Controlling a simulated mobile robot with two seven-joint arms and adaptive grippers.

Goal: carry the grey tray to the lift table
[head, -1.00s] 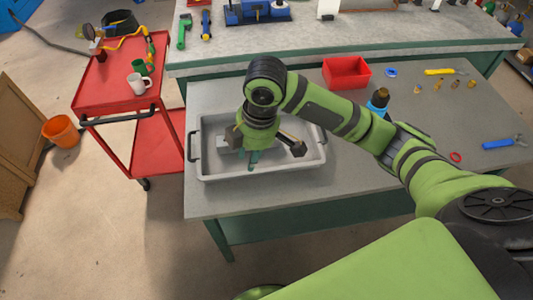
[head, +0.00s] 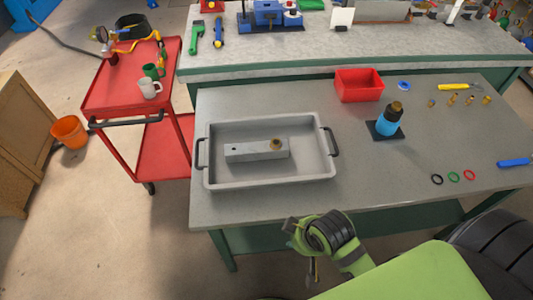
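The grey tray (head: 326,160) sits flat on the near workbench, towards its left end, with a dark handle at each short side. Inside it lies a grey metal block (head: 240,152) with a small hole and a brass fitting (head: 276,144) on its right end. My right gripper (head: 312,272) is low in front of the bench's front edge, apart from the tray. Its fingers are small and partly hidden, so I cannot tell whether they are open. My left gripper is out of view. I cannot make out a lift table in this view.
A red cart (head: 120,92) with a white mug stands left of the bench (head: 375,175). An orange bucket (head: 70,132) is on the floor. A red bin (head: 359,86), a blue bottle (head: 388,122) and several small parts lie right of the tray.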

